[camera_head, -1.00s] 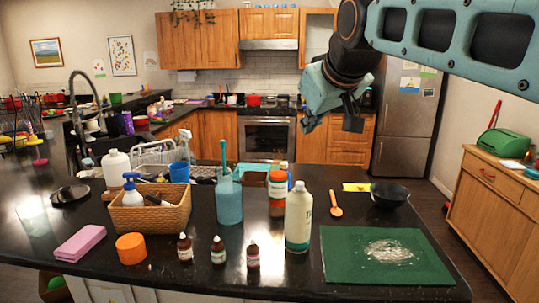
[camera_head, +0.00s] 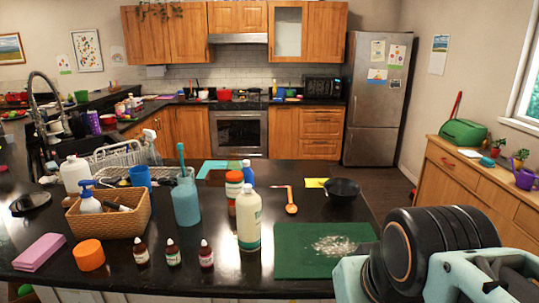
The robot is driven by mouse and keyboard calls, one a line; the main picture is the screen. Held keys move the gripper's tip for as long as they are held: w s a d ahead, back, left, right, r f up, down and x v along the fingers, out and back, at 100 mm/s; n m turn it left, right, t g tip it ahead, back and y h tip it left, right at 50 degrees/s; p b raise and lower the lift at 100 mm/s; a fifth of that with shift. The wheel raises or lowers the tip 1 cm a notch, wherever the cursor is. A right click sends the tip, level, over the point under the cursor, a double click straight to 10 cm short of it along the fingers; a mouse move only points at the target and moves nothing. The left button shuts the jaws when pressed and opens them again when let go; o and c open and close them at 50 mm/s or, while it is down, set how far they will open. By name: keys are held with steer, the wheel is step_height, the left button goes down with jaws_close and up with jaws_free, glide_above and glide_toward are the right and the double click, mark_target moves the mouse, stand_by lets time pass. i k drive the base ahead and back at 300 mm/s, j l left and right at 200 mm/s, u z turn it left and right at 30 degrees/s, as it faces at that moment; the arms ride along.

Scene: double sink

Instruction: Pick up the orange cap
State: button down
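The orange cap (camera_head: 89,254) is a short, round, plain orange piece at the left front of the dark counter. It stands alone, right of a pink block (camera_head: 40,252) and in front of a wicker basket (camera_head: 120,222). My arm, teal with a thick black joint, fills the lower right corner, well to the right of the cap. My gripper's fingers do not show, so I cannot see whether they are open or hold anything.
Three small dropper bottles (camera_head: 173,253) stand just right of the cap. Behind them are a blue-green container (camera_head: 187,203) and a white bottle (camera_head: 248,220). A green board (camera_head: 300,258) lies at right, with a black bowl (camera_head: 341,190) behind it.

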mark_target(89, 255)
steer(key=u, duration=1.4)
steer(key=z, duration=0.85)
steer(key=i+j, duration=0.15)
steer(key=j, duration=0.2)
steer(key=i+j, duration=0.2)
steer(key=j, duration=0.15)
steer(key=i+j, duration=0.15)
steer(key=j, duration=0.2)
steer(key=i+j, duration=0.15)
steer(key=j, duration=0.2)
steer(key=u, duration=0.05)
